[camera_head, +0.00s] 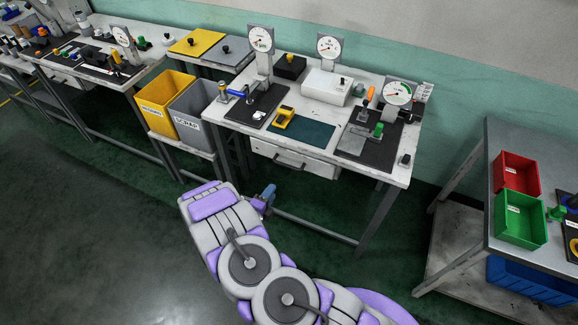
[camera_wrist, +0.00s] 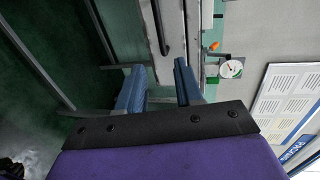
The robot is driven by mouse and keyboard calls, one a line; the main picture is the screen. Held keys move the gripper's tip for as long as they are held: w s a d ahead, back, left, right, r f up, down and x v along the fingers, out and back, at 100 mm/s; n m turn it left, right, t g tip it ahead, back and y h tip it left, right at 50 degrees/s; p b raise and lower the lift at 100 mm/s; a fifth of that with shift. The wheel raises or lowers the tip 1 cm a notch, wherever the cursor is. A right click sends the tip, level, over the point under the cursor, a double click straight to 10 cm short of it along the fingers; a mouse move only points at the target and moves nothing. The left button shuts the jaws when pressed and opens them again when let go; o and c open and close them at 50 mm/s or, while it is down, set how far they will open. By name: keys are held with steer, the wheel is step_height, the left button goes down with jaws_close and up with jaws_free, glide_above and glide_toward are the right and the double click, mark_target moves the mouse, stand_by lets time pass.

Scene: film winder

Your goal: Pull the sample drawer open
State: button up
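The sample drawer (camera_head: 265,150) is a white drawer under the middle workbench, with a dark bar handle (camera_head: 288,162) on its front. It looks shut. In the wrist view the drawer front (camera_wrist: 176,30) and its handle (camera_wrist: 160,28) lie ahead, turned on their side. My gripper (camera_head: 268,194) is in front of the drawer, lower than the handle and apart from it. In the wrist view its two blue fingers (camera_wrist: 159,86) stand apart with nothing between them. In the head view the fingers are small and partly hidden by my arm.
The bench (camera_head: 345,170) carries gauges, a white box and dark mats, and has grey legs and a low crossbar. Yellow (camera_head: 160,110) and grey (camera_head: 192,122) bins stand left. A side table (camera_head: 520,140) with red and green bins stands right. The floor before the bench is open.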

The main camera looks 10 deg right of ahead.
mark_target(288, 166)
steer(key=b+x, duration=0.1)
steer(key=x, duration=1.5)
steer(key=shift+w+f, duration=0.1)
steer(key=shift+w, duration=0.3)
steer(key=shift+w+d, duration=0.1)
jaws_close()
